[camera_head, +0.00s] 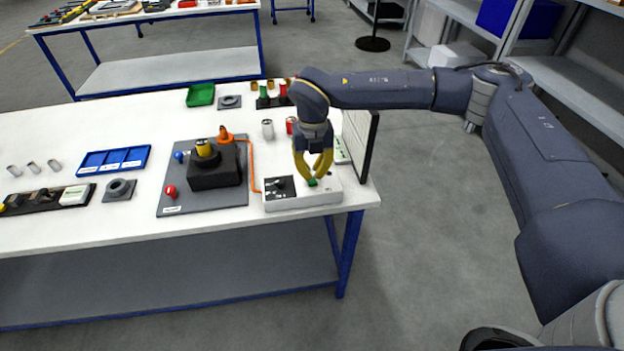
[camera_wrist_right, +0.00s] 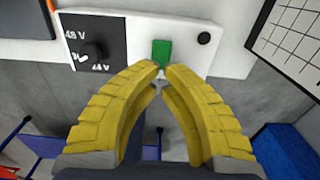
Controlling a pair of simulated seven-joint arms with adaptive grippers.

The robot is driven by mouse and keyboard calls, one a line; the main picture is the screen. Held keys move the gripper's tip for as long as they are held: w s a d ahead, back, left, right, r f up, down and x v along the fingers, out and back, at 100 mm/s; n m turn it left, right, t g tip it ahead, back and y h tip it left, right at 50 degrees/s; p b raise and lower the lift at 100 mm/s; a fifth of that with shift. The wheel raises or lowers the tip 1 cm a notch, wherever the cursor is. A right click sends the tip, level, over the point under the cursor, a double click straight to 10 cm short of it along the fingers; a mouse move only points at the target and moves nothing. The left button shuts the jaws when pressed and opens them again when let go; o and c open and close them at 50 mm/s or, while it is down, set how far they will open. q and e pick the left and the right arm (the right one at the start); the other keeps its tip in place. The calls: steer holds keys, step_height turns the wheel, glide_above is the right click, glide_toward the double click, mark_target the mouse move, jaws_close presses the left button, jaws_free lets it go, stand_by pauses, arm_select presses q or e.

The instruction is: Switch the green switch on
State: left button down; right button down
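The green switch (camera_head: 312,182) sits on top of a white control box (camera_head: 290,202) at the right front of the table. In the right wrist view the green switch (camera_wrist_right: 162,53) stands between a black dial panel and a small black round part. My right gripper (camera_head: 315,176) has yellow fingers pointing down at the switch. In the wrist view its fingertips (camera_wrist_right: 161,68) are nearly together, just at the near edge of the switch; contact cannot be told. Nothing shows held between them. My left gripper is not in view.
The box's black dial panel (camera_wrist_right: 93,45) carries a knob. A grey board (camera_head: 190,202) with a black block (camera_head: 213,172) stands to the left, joined by an orange cable (camera_head: 253,165). A dark upright panel (camera_head: 367,148) stands close right of the gripper.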

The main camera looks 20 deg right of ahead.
mark_target(313, 182)
steer(key=shift+f, duration=1.85)
stand_by(1.1)
steer(key=shift+r, duration=0.1)
steer(key=shift+r, duration=3.45)
